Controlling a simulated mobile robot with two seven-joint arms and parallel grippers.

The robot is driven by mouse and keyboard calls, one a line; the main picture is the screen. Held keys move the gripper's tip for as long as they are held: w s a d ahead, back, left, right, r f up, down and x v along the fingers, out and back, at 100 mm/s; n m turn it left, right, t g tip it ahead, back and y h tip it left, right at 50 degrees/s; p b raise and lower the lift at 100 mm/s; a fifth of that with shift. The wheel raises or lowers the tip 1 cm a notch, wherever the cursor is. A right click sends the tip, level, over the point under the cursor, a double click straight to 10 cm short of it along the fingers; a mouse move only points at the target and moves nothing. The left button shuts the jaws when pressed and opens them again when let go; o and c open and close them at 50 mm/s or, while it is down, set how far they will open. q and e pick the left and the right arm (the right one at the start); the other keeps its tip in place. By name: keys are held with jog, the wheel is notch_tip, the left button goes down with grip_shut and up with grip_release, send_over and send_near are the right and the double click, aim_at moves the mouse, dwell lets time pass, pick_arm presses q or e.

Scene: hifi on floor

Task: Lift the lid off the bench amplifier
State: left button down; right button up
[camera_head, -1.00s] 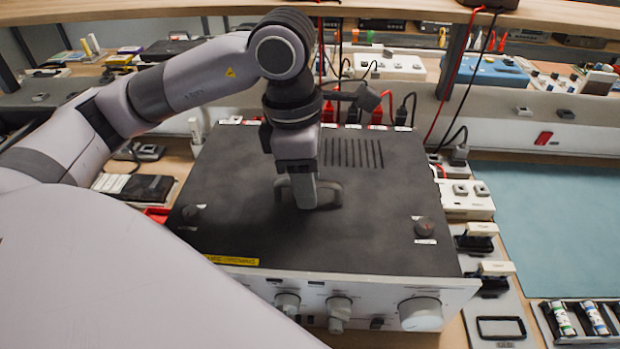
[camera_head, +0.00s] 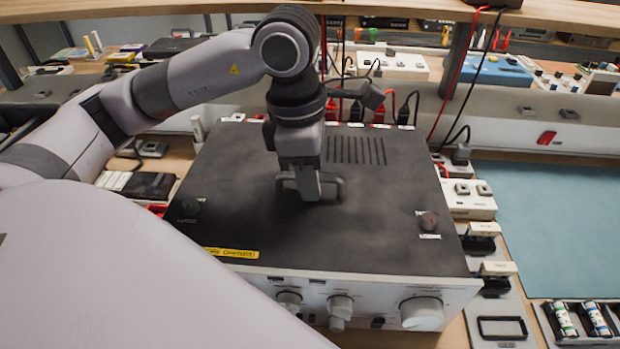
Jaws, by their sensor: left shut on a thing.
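The bench amplifier (camera_head: 370,305) has a pale front panel with large round knobs. Its lid (camera_head: 375,215) is a wide dark plate with vent slots, a yellow label at the front and a small dark knob near each side. A dark handle (camera_head: 340,188) stands near the middle of the lid. My left gripper (camera_head: 310,190) points down and is shut on this handle, whose ends show on both sides of the fingers. The lid looks level and slightly above the front panel; the gap beneath it is hard to see. My right gripper is out of view.
Red and black plugs (camera_head: 379,110) and cables stand close behind the amplifier. White socket boxes (camera_head: 468,200) and a grey tray (camera_head: 500,325) sit close on its right. A teal mat (camera_head: 560,230) farther right is largely clear. A wooden shelf (camera_head: 400,10) crosses the back.

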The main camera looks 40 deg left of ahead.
pick_arm(q)
notch_tip(320, 180, up, 19)
jog(key=p, duration=0.3)
jog(key=shift+r, duration=0.1)
jog(key=c, duration=1.6)
grip_release()
grip_shut()
notch_tip(320, 180, up, 8)
jog(key=p, duration=0.3)
jog(key=shift+f, duration=0.25)
